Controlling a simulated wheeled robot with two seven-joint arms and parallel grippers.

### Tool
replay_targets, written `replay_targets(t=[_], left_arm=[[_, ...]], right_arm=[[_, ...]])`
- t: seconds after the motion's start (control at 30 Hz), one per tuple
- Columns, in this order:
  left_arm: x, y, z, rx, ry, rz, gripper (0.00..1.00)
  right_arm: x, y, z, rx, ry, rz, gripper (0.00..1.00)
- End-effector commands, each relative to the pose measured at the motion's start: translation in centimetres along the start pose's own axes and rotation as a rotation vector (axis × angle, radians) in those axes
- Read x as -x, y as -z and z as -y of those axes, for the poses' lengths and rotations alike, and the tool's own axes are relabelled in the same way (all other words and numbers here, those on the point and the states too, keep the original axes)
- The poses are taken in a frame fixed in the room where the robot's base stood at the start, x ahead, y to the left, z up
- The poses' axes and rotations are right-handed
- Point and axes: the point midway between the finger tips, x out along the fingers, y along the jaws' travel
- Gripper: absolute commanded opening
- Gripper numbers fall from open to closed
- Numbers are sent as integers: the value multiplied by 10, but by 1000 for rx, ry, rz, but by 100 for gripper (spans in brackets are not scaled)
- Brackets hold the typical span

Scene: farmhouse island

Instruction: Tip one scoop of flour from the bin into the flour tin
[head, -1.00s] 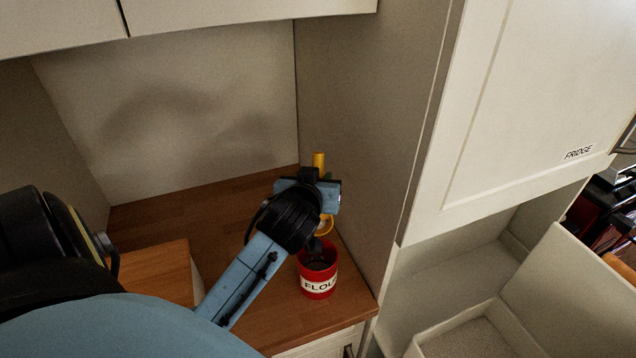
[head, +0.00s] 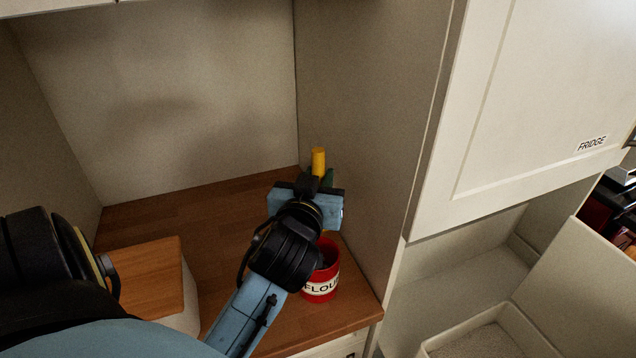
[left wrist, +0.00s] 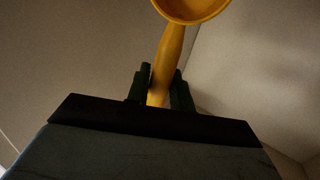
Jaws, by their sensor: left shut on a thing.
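The yellow scoop (head: 318,161) is in my left gripper (head: 318,184), which is shut on its handle. In the head view the yellow end stands up above the jaws, and most of the rest is behind my wrist. In the left wrist view the scoop's bowl (left wrist: 192,9) is cut off by the top edge, and no flour shows in the visible part. The red flour tin (head: 321,288) stands upright on the wooden counter, just below and right of my left wrist, which partly covers its mouth. An open pale bin (head: 511,323) with grainy contents is at the lower right. My right gripper is not in view.
A pale box with a wooden top (head: 145,286) stands on the counter (head: 200,215) at left. A side wall (head: 355,120) rises close right of the tin. The fridge door (head: 530,90) is farther right. The back of the counter is clear.

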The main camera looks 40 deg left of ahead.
Motion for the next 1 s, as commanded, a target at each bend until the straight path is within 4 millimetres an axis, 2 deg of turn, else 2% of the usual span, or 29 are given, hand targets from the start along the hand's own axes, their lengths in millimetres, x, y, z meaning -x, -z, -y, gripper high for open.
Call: replay_targets(t=[0.5, 1.0], left_arm=[[13, -3, -2, -20, 1, -106, 0], [21, -1, -4, -33, 0, -168, 0]], right_arm=[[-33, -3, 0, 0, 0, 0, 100], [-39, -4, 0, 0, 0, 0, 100]])
